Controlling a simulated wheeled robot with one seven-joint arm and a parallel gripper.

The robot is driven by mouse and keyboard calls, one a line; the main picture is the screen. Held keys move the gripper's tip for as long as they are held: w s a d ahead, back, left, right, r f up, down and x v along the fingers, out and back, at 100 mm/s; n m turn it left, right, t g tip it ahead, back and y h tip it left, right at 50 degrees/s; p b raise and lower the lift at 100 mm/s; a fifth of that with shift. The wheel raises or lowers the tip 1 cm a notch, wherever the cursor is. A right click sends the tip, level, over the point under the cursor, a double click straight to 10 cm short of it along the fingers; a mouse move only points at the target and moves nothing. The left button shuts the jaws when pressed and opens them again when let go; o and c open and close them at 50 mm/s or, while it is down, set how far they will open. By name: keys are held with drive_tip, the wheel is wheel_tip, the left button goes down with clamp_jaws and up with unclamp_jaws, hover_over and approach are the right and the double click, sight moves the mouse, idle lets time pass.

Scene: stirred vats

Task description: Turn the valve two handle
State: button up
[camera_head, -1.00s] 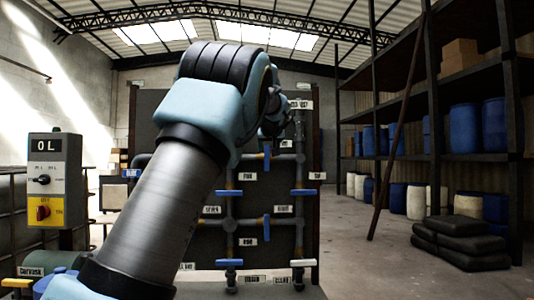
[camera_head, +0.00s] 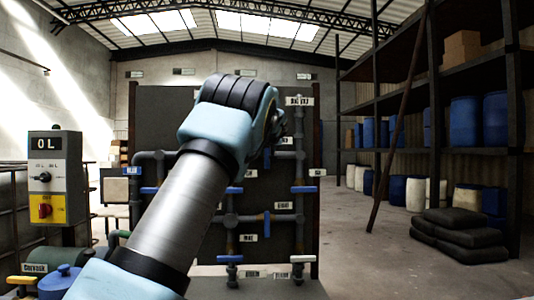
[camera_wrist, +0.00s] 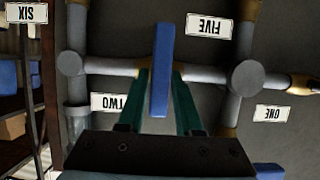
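In the wrist view, which is upside down, a blue lever handle (camera_wrist: 161,70) stands upright in the picture, across a grey horizontal pipe. The TWO label (camera_wrist: 117,103) is at its lower left and the FIVE label (camera_wrist: 208,25) at its upper right. My gripper (camera_wrist: 160,80) has green fingers on either side of the handle. A gap shows near the handle's lower end; contact at the fingertips cannot be told. In the head view my arm hides the gripper and part of the valve panel (camera_head: 160,115).
Other blue valve handles (camera_head: 304,189) and pipes crowd the panel. The ONE label (camera_wrist: 273,113) and SIX label (camera_wrist: 26,13) show in the wrist view. A control box (camera_head: 55,177) stands left.

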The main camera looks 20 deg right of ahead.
clamp_jaws()
drive_tip(key=shift+n, duration=0.3)
drive_tip(key=n, duration=0.1)
drive_tip(key=h+b, duration=0.1)
drive_tip(key=n+h+b, duration=0.1)
drive_tip(key=shift+w+a+f+n, duration=0.1)
drive_tip(key=shift+a+f+n, duration=0.2)
drive_tip(key=shift+a, duration=0.1)
drive_tip(key=n+h+b, duration=0.1)
drive_tip(key=n+b, duration=0.2)
drive_tip(key=b, duration=0.2)
drive_tip(key=n+t+h+b, duration=0.1)
drive_tip(key=n+h+b, duration=0.1)
drive_tip(key=b, duration=0.3)
drive_tip(key=f+n+h+b, duration=0.1)
drive_tip(key=n+h+b, duration=0.1)
drive_tip(key=n+b, duration=0.2)
drive_tip(key=shift+a+f+n+t+b, duration=0.1)
drive_tip(key=shift+a+n+t+b, duration=0.25)
drive_tip(key=shift+n, duration=0.25)
